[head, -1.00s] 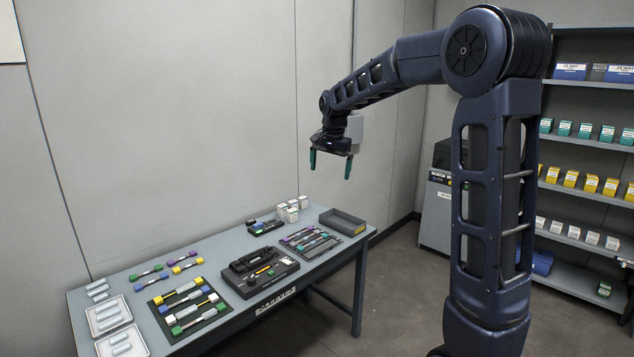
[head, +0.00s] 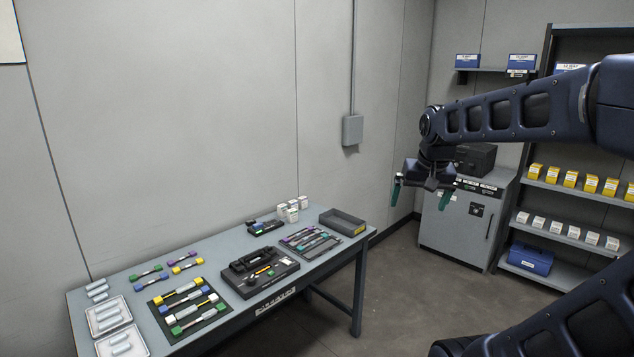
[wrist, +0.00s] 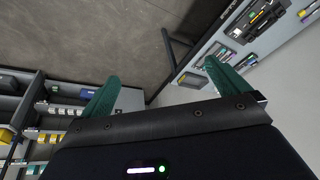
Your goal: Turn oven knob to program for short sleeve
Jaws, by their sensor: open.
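A grey cabinet (head: 452,228) stands on the floor at the back right in the head view, with pale labels along its top front edge.
A workbench (head: 215,262) holds a dark splicer unit (head: 258,272), coloured pieces and trays. A black case (head: 474,159) sits on the cabinet. Shelving (head: 572,188) with small boxes stands right of it. Bare floor (head: 395,285) lies between bench and cabinet.

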